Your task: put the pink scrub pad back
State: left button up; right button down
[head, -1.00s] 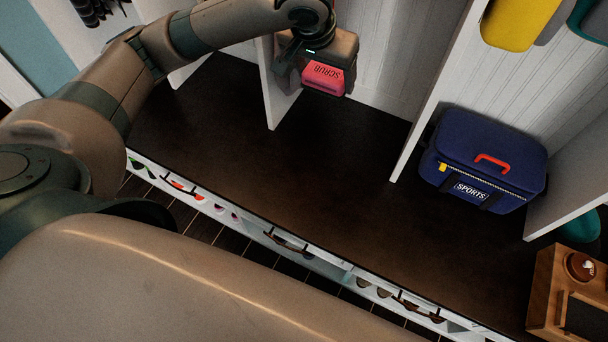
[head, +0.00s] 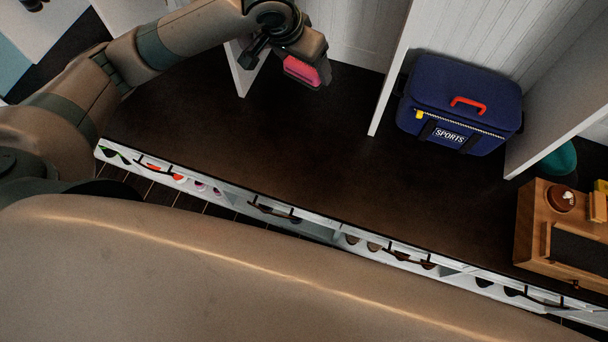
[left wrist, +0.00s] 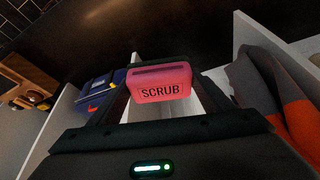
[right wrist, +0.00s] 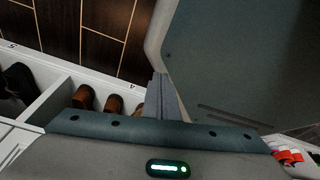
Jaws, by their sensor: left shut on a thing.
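The pink scrub pad (head: 301,71), a block with SCRUB printed on it, is held in my left gripper (head: 308,69) above the dark bench top, by the left white divider. In the left wrist view the pad (left wrist: 160,83) sits between the two dark fingers, its lettering facing the camera. My left gripper is shut on it. My right gripper (right wrist: 165,98) shows only in the right wrist view, its fingers together and empty, near the shoe cubbies and a grey-green surface. No marked place for the pad is clear in these frames.
A navy SPORTS bag (head: 460,105) stands in the right-hand bay between white dividers. A wooden box-like item (head: 562,225) is at the bench's right end. Shoe cubbies (head: 340,250) run below the front edge. The middle of the bench (head: 280,150) is clear.

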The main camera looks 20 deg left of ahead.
pick_arm(q)
jog(key=s+d+f+m+g+h+b, duration=0.1)
jog(key=s+d+f+m+b, duration=0.1)
jog(key=f, duration=0.8)
jog(key=s+d+f+m+g+h+b, duration=0.1)
jog(key=d+f+m, duration=0.4)
jog(key=f, duration=0.5)
jog(key=s+d+f+m+b, duration=0.3)
jog(key=s+d+f, duration=0.1)
jog(key=f, duration=0.6)
jog(key=shift+s+d+f+m+g+h, duration=0.2)
jog(key=shift+d+f+m+g+h, duration=0.15)
jog(key=shift+d, duration=0.4)
pick_arm(e)
jog(key=w+a+r+t, duration=0.1)
jog(key=w+a+t, duration=0.1)
jog(key=w, duration=0.6)
jog(key=w+a+r+t+y, duration=0.1)
jog(key=w+a+r+t, duration=0.1)
jog(key=w+a, duration=0.3)
jog(key=w+t, duration=0.1)
jog(key=w, duration=0.3)
jog(key=shift+r+y, duration=0.3)
pick_arm(q)
jog(key=shift+a, duration=0.15)
pick_arm(e)
jog(key=shift+a, duration=0.1)
